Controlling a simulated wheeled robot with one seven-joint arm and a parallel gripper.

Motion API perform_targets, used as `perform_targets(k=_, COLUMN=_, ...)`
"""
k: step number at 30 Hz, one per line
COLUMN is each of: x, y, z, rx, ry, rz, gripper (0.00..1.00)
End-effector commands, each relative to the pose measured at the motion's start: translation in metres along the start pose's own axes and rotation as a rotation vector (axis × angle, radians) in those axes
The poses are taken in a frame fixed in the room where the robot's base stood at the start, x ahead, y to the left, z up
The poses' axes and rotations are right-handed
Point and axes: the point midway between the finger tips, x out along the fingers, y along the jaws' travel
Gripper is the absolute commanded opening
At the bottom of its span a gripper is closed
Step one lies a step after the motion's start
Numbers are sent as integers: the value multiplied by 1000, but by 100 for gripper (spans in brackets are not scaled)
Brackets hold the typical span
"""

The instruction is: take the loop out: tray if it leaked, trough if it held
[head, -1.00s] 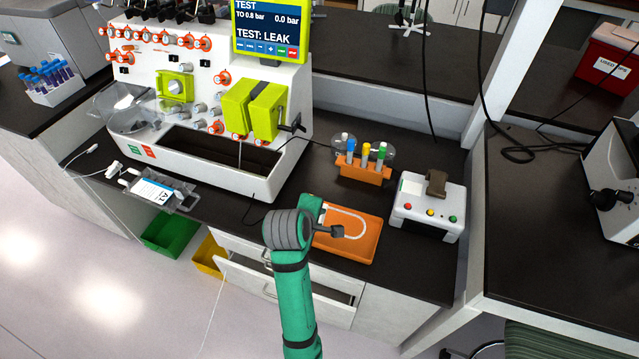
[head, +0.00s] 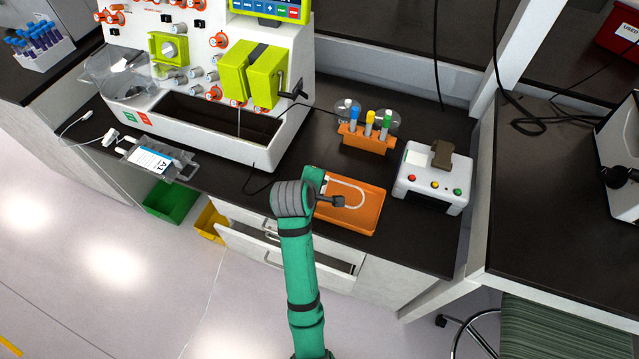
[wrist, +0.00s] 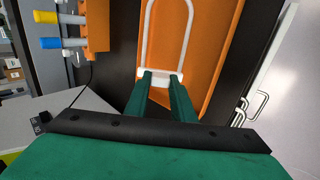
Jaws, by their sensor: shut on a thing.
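The loop (wrist: 168,8) is a white U-shaped tube with a white end piece. In the wrist view my gripper (wrist: 161,78) is shut on that end piece. The loop is over the orange tray (wrist: 222,55); I cannot tell whether it touches the tray floor. In the head view the loop (head: 350,186) shows pale against the tray (head: 352,219), and my arm's end covers the tray's left side. The white processor (head: 205,145) has a long dark trough (head: 225,124) along its front. Its screen (head: 275,8) is cut off at the top, and its test result is out of view.
An orange rack (head: 366,139) with coloured-cap tubes stands behind the tray. A white box with coloured buttons (head: 430,182) is at its right. A bag with a label (head: 153,162) lies at the bench's left. An open drawer (head: 285,260) and green and yellow bins (head: 172,203) are below.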

Motion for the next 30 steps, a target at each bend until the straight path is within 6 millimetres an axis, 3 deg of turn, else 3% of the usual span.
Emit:
perform_targets(k=10, x=2, y=-2, z=0, rx=1, ry=-1, rz=0, gripper=0)
perform_targets(k=11, x=2, y=-2, z=0, rx=1, ry=-1, rz=0, gripper=27)
perform_targets(k=13, x=2, y=-2, z=0, rx=1, ry=-1, rz=0, gripper=44)
perform_targets(k=23, x=1, y=-2, z=0, rx=0, ry=0, rz=0, gripper=44)
perform_targets(k=30, x=-28, y=-1, z=0, rx=1, ry=1, rz=3, gripper=44)
